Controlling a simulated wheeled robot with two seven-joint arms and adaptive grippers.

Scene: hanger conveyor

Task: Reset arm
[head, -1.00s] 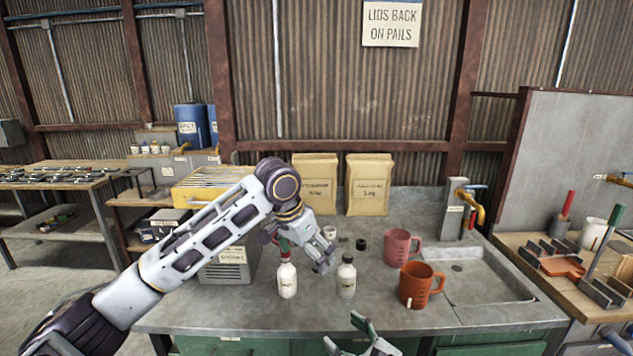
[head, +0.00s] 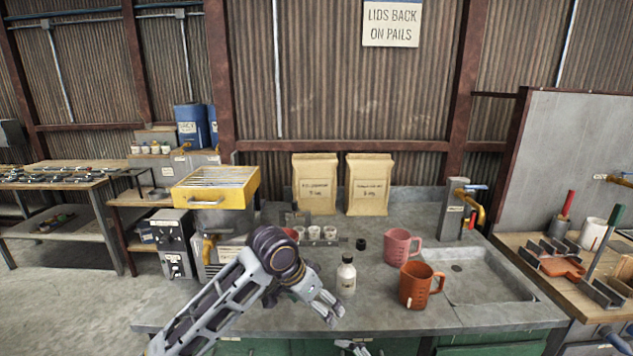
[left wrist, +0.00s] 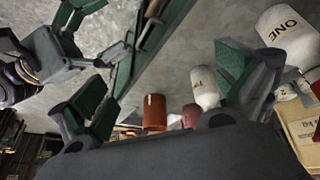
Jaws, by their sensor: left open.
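My left gripper (head: 330,308) is low over the front of the grey counter, in front of a white bottle with a dark cap (head: 346,275). In the left wrist view its green-padded fingers (left wrist: 165,100) are wide apart with nothing between them. A white bottle marked ONE (left wrist: 290,35) shows beyond the right finger; another white bottle (left wrist: 205,88) stands beside that finger. In the head view one bottle is hidden behind my left arm. My right gripper (head: 352,348) only peeks in at the bottom edge; in the left wrist view (left wrist: 75,45) its fingers look apart.
An orange mug (head: 420,286) and a pink mug (head: 401,247) stand right of the bottle, before the sink (head: 480,283). Two paper bags (head: 368,185) stand at the back. A yellow-topped machine (head: 215,190) is left.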

